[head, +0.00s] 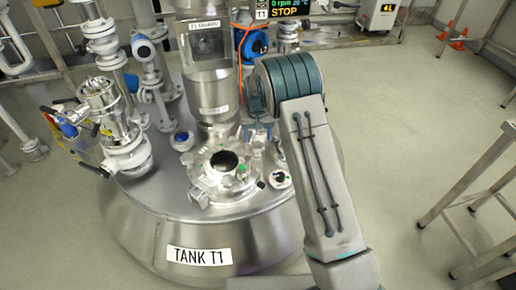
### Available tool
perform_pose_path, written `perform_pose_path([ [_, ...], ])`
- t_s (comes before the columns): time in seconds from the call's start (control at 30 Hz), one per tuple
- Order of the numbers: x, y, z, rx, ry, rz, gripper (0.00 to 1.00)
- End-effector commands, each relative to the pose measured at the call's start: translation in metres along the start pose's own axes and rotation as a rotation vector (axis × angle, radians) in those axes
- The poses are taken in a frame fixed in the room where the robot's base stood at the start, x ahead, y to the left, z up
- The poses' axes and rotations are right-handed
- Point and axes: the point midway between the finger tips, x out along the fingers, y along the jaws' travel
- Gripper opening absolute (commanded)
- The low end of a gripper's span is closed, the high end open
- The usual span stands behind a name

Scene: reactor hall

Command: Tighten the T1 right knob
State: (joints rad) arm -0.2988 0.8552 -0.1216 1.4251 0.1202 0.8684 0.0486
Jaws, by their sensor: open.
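Tank T1 (200,240) is a large round steel vessel with a "TANK T1" label on its front. On its lid is a round hatch (211,166) with a dark centre and several clamp fittings around its rim. My arm rises from the bottom right and bends over the lid. My gripper (258,143) shows only in part, left of my arm, above the right side of the hatch. It is open, with no object visible in it. The right knob cannot be told apart from the small fittings there, and my arm hides part of that side.
A steel column (213,95) with a sight window stands behind the hatch. Pipes and a valve assembly (120,135) crowd the left of the lid. A display reading "STOP" (279,10) is behind. A steel frame (475,205) stands at right, with open floor between.

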Motion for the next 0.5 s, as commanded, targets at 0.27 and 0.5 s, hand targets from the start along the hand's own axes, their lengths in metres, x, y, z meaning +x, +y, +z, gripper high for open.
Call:
perform_pose_path([
  [0.27,-0.0007,0.0004,-0.0001,-0.395,0.000,-0.002,0.64],
  [0.5,-0.0013,0.0004,0.0000,-0.737,0.000,-0.002,0.64],
])
